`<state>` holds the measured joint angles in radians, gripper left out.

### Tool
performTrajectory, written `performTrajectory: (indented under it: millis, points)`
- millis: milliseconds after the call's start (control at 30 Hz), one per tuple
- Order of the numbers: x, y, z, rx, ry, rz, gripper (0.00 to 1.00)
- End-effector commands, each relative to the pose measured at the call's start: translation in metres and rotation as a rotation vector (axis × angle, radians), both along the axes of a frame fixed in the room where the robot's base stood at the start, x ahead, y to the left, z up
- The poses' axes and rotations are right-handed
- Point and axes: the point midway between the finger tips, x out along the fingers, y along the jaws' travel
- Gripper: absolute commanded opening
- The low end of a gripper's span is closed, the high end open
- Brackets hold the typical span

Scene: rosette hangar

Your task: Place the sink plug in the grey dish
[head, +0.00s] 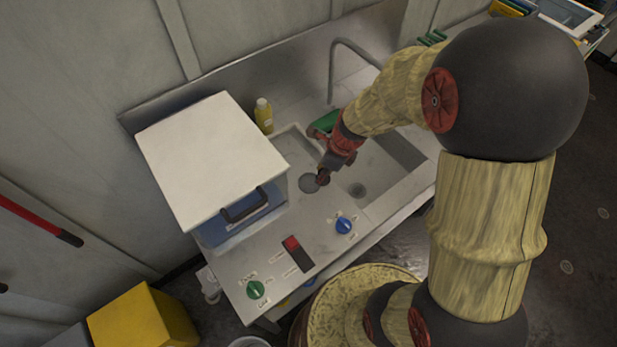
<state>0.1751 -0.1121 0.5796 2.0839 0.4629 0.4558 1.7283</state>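A small round grey dish (308,184) lies on the steel counter, left of the sink basin. My gripper (322,178) points down right beside the dish, over its right edge in this view. Its fingers are small and dark here, so I cannot tell whether they are open or shut. I cannot make out the sink plug for certain; it may be hidden at or behind the fingertips.
A white-lidded blue box (213,155) with a black handle stands left on the counter. A yellow bottle (264,115), a green object (324,123) and the tap (333,70) are behind. A green knob (256,290), red-black switch (297,254) and blue knob (344,225) line the front.

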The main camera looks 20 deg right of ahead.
Motion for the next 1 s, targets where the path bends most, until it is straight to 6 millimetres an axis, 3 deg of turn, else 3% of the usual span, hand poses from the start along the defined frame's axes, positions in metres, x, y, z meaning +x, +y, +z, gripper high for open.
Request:
performTrajectory:
  millis: [67,200,333,567,800,1000]
  points:
    - [0.017,0.007,-0.011,0.001,0.002,0.004,0.00]
    - [0.034,0.014,-0.037,0.000,0.004,0.001,0.00]
    - [0.047,0.018,-0.051,0.000,0.001,0.000,0.00]
    - [0.056,0.021,-0.061,0.000,0.000,-0.001,0.00]
    - [0.060,0.022,-0.094,0.000,0.001,-0.002,0.00]
    - [0.060,0.022,-0.096,0.000,-0.001,-0.002,0.00]
